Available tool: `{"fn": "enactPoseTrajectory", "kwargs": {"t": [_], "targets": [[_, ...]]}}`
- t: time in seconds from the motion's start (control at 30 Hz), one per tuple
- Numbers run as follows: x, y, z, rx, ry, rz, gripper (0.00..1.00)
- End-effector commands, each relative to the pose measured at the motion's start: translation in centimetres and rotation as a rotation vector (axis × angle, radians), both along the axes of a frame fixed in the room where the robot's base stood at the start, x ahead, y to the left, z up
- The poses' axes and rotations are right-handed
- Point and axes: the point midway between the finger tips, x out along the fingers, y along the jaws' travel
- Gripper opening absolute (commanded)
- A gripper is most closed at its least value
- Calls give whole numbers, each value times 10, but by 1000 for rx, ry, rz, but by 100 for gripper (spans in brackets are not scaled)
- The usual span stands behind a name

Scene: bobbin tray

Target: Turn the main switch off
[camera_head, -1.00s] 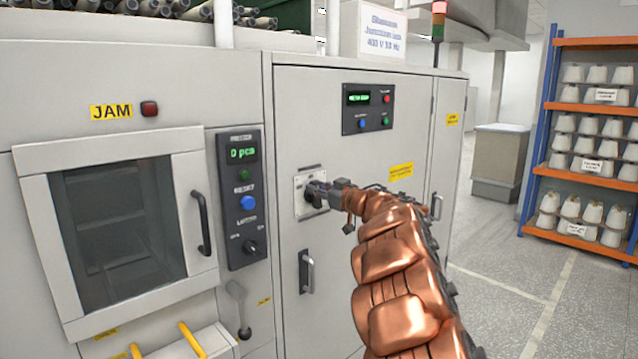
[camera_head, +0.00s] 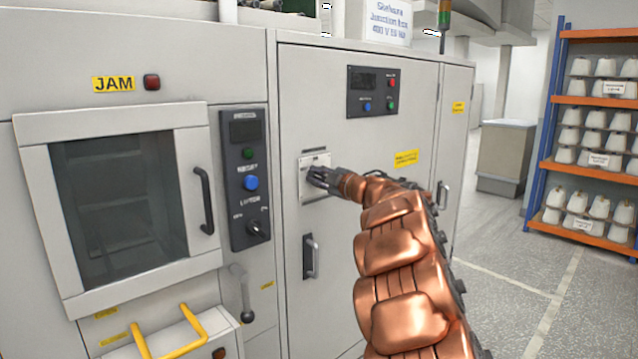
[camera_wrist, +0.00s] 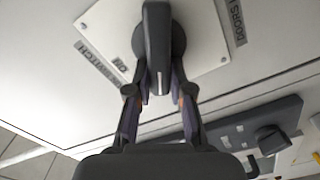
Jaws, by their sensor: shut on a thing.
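The main switch is a dark rotary handle (camera_wrist: 157,45) on a pale square plate (camera_head: 313,160), on the grey cabinet door. In the head view the gripper hides most of the handle. The panel display (camera_head: 364,80) above the switch is dark.
A door handle (camera_head: 311,257) sits just below the switch. Left are a dark counter panel (camera_head: 244,180) with a knob, a windowed door (camera_head: 118,205) and yellow bars (camera_head: 180,335). A bobbin shelf (camera_head: 590,100) stands right, with open floor (camera_head: 520,275) before it.

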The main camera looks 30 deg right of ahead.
Motion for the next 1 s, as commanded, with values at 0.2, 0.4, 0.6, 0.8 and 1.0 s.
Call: {"fn": "enactPoseTrajectory", "kwargs": {"t": [0.2, 0.4, 0.6, 0.8, 1.0], "targets": [[-1, 1, -10, -191, -26, -2, 0], [-1, 2, -12, -337, -46, -2, 0], [-1, 3, -13, -437, -61, 0, 0], [-1, 3, -13, -490, -69, 0, 0], [-1, 3, -12, -507, -71, 0, 0]]}}
